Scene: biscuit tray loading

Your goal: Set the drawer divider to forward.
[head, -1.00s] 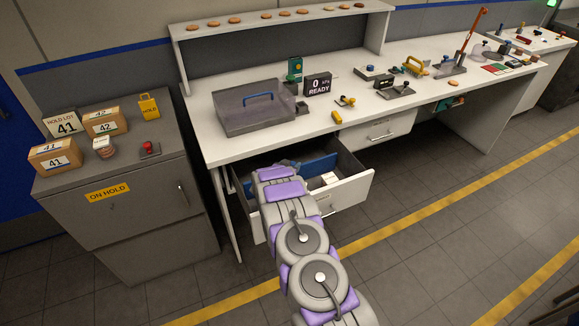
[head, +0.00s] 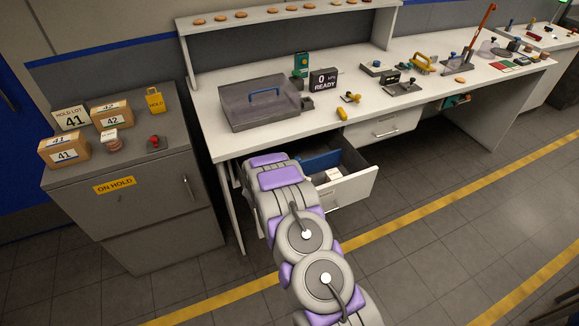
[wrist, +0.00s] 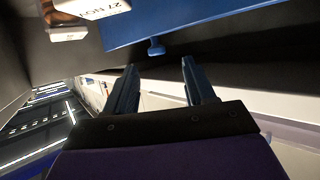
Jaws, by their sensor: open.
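The drawer (head: 352,189) under the bench stands pulled out. The blue divider (head: 321,161) lies inside it, partly hidden behind my arm in the head view. In the wrist view the blue divider (wrist: 215,18) spans the top, with a small blue knob (wrist: 156,47) on its near edge. My gripper (wrist: 158,66) is open and empty. The knob shows just beyond the fingertips, in line with the gap between them; I see no contact. My gripper is hidden behind my own arm in the head view.
Labelled white packs (head: 333,174) lie in the drawer; one white pack (wrist: 68,34) shows at upper left in the wrist view. Dark drawer walls are close around the fingers. A grey lidded tray (head: 262,110) stands on the bench above. The floor in front is clear.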

